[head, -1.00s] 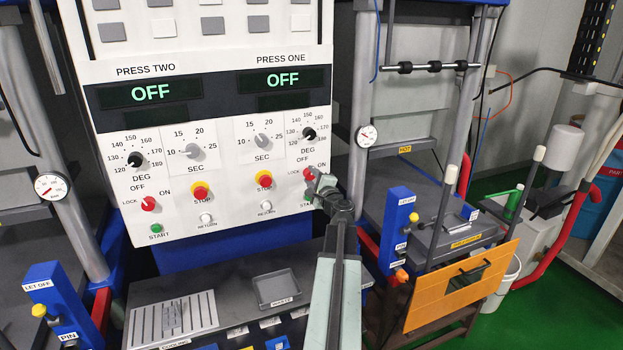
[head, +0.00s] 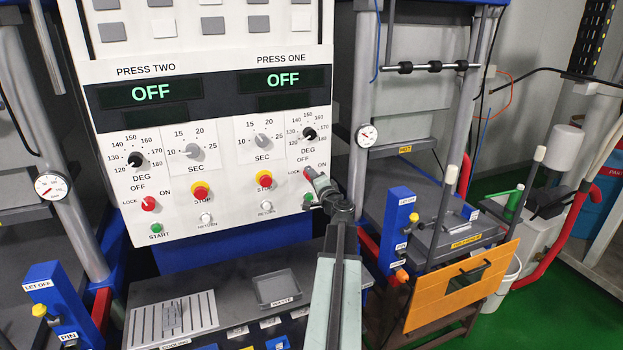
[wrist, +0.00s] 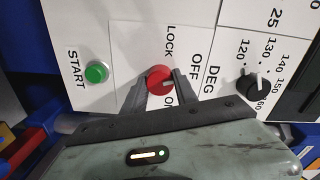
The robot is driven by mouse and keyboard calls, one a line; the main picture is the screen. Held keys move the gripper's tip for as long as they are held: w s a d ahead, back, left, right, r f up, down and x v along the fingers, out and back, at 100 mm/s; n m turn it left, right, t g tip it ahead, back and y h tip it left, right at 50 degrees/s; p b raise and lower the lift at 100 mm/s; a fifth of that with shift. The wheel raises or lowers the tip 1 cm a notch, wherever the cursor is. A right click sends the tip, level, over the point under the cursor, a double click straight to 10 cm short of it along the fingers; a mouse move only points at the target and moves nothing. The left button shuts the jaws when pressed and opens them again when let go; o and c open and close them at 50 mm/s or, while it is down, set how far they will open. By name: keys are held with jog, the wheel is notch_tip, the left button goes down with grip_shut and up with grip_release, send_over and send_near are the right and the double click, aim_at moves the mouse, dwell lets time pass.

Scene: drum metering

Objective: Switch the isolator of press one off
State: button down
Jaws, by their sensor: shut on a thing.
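The red isolator knob of press one (wrist: 160,79) sits on the white panel, with LOCK, OFF and ON printed around it. My gripper (wrist: 161,88) is shut on this knob, one finger on each side of it in the wrist view. In the head view my gripper (head: 313,181) reaches up to the panel's lower right and hides most of the knob. Which label the knob points to is hard to tell. The press one display (head: 283,79) reads OFF.
The green start button (wrist: 96,72) and the black DEG dial (wrist: 253,86) lie close on either side. The red stop button (head: 265,181) is left of my gripper. Press two's red isolator knob (head: 148,204) is farther left. A waste tray (head: 278,290) lies below.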

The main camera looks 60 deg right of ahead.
jog(key=shift+w, duration=0.1)
dwell(0.3)
jog(key=c, duration=1)
grip_release()
jog(key=shift+o, duration=0.2)
jog(key=v, duration=0.7)
jog(key=shift+s+a, duration=0.25)
